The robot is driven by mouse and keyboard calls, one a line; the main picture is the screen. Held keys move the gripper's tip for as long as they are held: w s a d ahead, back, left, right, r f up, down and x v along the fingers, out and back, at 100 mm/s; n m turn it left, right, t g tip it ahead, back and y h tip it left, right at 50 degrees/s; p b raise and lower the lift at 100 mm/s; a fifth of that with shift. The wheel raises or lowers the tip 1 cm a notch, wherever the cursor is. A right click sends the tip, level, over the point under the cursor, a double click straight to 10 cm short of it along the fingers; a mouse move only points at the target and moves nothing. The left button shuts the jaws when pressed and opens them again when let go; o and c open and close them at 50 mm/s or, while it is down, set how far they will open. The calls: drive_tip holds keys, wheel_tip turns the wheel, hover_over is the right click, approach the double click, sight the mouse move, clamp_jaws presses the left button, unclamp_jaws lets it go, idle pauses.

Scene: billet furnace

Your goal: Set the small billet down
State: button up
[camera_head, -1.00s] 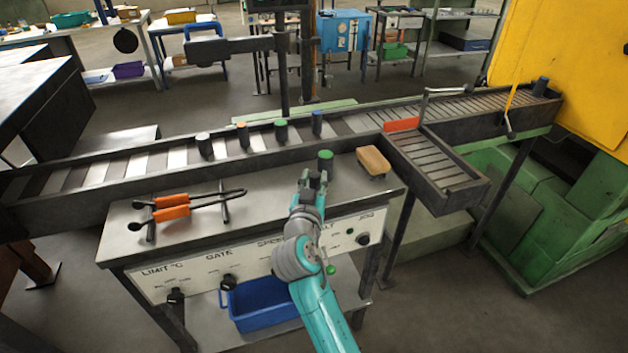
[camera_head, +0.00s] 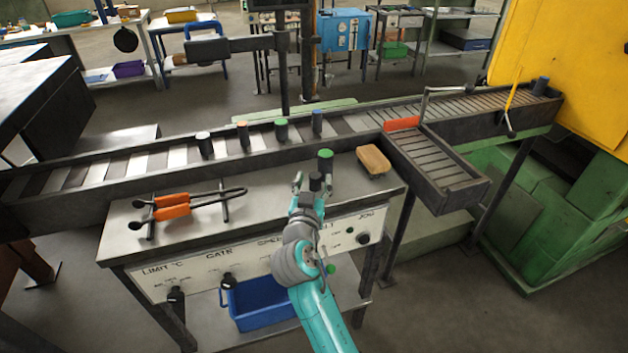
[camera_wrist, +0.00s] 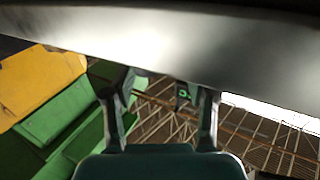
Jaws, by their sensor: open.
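My gripper (camera_head: 313,183) is low over the front bench, with its two fingers spread apart. A short dark shape (camera_head: 316,182) shows between the fingers in the head view; I cannot tell whether it is the small billet or part of my gripper. A green-topped dark billet (camera_head: 325,160) stands upright on the bench just beyond the fingers, and I cannot tell whether they touch it. In the wrist view my open gripper (camera_wrist: 160,98) shows no billet clearly held. A grey metal surface (camera_wrist: 200,45) crosses the top of that view.
Orange-handled tongs (camera_head: 180,207) lie on a rack on the bench top (camera_head: 255,215), at left. A tan block (camera_head: 373,160) lies at right. Behind runs a roller conveyor (camera_head: 110,172) with several upright billets. A side chute (camera_head: 445,168) and yellow furnace (camera_head: 570,70) are at right.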

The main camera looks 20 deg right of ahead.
drive_tip(key=v, duration=1.1)
drive_tip(key=shift+s+f, duration=0.1)
drive_tip(key=s+d+f+n+g+y, duration=0.1)
drive_tip(key=s+f+n+y, duration=0.25)
drive_tip(key=s+f, duration=0.6)
drive_tip(key=s+d+f+n+y, duration=0.2)
drive_tip(key=s+f+n+y, duration=0.15)
drive_tip(key=s+f, duration=0.65)
drive_tip(key=s+r, duration=0.3)
drive_tip(key=s, duration=0.8)
drive_tip(key=s+d+r+m+y, duration=0.1)
drive_tip(key=s+r, duration=0.2)
drive_tip(key=s, duration=0.9)
drive_tip(key=shift+d+r, duration=0.2)
drive_tip(key=shift+o, duration=0.5)
drive_tip(key=shift+s+r+m, duration=0.2)
drive_tip(key=shift+s+m, duration=0.1)
